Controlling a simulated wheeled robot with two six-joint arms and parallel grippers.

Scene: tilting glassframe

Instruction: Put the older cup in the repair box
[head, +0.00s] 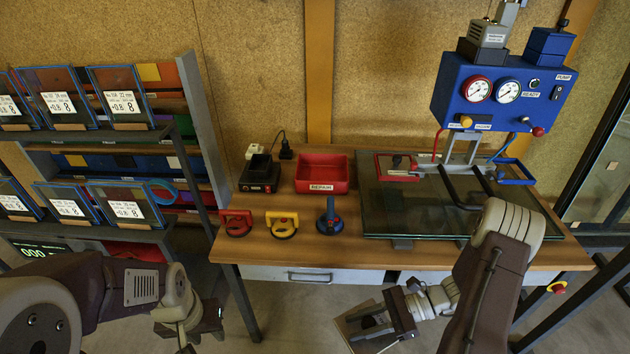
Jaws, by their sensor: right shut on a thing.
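The red repair box (322,187) stands at the back of the bench with a REPAIR label on its front; no cup shows in it. A red cup (236,223), a yellow cup (282,225) and a blue cup (330,220) stand in a row in front of it. I cannot tell from this view which cup is older. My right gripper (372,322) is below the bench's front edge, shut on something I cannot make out. My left gripper (208,325) is low at the left, apart from the cups; its jaw opening is unclear.
A glass pane (415,205) lies on the bench at right, below a blue gauge box (500,92) with a black-handled frame. Racks of labelled glass samples (122,103) fill the left side.

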